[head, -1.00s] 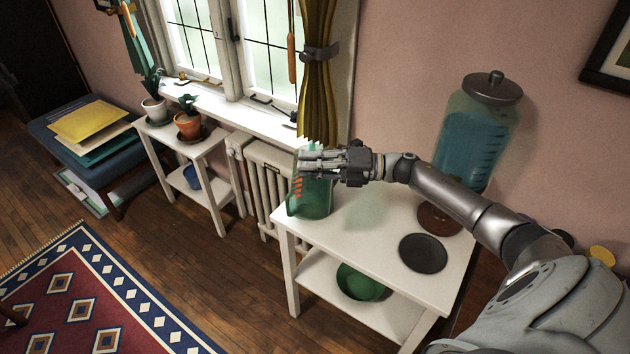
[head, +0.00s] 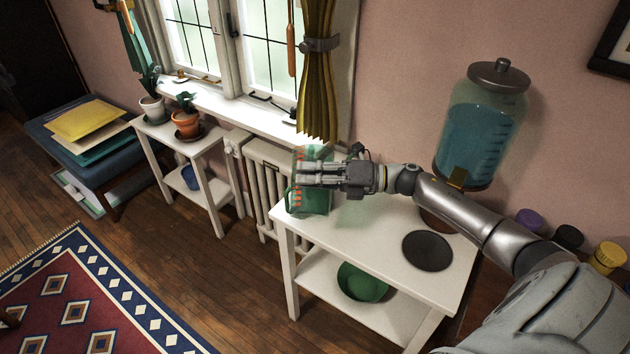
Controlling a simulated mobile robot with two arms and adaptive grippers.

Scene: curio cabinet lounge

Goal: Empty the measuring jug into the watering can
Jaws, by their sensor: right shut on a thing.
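The measuring jug, a clear green vessel with orange-red marks (head: 313,203), stands upright at the left back corner of the white table (head: 385,240). My right gripper (head: 305,174) is shut on it, with the fingers across its middle and covering part of it. The jug's contents cannot be made out. I cannot identify a watering can for sure; a small blue vessel (head: 190,177), partly hidden, sits on the lower shelf of the plant stand. My left gripper is not in view.
A glass dispenser of blue liquid (head: 478,140) stands at the back right of the table. A dark round plate (head: 427,251) lies in front. A green bowl (head: 362,283) is on the lower shelf. Potted plants (head: 186,122) stand left. A radiator (head: 265,180) and curtain (head: 319,90) are behind.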

